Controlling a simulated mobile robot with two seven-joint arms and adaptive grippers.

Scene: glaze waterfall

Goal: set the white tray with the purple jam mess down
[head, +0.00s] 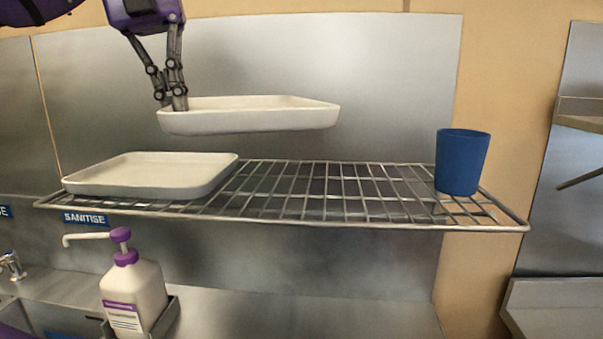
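A white tray (265,121) hangs in the air above the wire rack, held at its left end by my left gripper (175,106). The gripper's fingers close on the tray's left rim. The tray is roughly level, with a gap between it and the rack. Its inside shows only at a shallow angle, and I see no purple jam on it. A second white tray (140,190) rests on the left end of the rack, and no jam shows on it either. My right gripper is not in view.
The wire rack (330,218) has free room in its middle. A blue cup (462,162) stands on its right end. Below are a soap pump bottle (135,295) with a purple top, a steel counter (300,318) and a tap (12,265). Steel shelves (580,123) are at the right.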

